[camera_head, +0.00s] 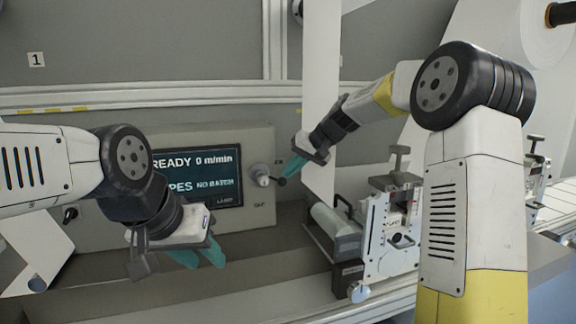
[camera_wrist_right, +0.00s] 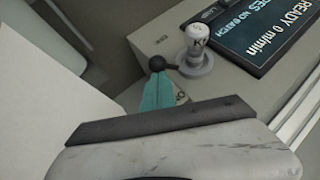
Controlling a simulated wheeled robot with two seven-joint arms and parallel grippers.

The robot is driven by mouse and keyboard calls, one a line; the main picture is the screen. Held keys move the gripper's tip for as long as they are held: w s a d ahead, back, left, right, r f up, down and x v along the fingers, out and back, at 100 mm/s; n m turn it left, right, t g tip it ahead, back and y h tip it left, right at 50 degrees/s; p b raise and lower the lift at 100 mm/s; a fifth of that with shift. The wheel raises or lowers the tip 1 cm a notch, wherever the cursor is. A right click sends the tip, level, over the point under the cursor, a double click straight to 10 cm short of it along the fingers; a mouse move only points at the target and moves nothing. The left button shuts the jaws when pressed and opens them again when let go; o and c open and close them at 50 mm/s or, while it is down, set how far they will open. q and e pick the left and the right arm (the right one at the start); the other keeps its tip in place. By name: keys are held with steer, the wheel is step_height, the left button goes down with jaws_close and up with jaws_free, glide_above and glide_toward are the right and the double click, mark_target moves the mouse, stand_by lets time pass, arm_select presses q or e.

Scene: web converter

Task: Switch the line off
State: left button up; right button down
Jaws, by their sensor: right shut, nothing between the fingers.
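The control box (camera_head: 260,145) stands behind my arms, with a lit screen (camera_head: 200,177) reading "READY 0 m/min" and "NO BATCH". Right of the screen is a pale rotary switch (camera_head: 262,174) with a dark ball-ended lever (camera_head: 281,181) pointing right; the switch also shows in the right wrist view (camera_wrist_right: 196,45). Small labels sit above right of and below it. My right gripper (camera_head: 291,165) is shut and empty, its teal tips close beside the lever ball; contact is unclear. My left gripper (camera_head: 201,258) is open and empty, in front of the screen's lower edge.
A metal roller unit (camera_head: 390,235) stands to the right. A large white roll (camera_head: 545,35) is at the upper right. A ledge (camera_head: 250,285) runs below the box.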

steer(key=s+a+f+m+y, duration=0.1)
steer(key=a+f+y, duration=0.2)
steer(key=f, duration=0.6)
steer(key=shift+a+f, duration=0.25)
steer(key=shift+a, duration=0.1)
stand_by(0.3)
steer(key=shift+s, duration=0.1)
stand_by(1.2)
steer(key=v, duration=0.7)
steer(key=shift+d+r, duration=0.2)
steer(key=shift+d, duration=0.15)
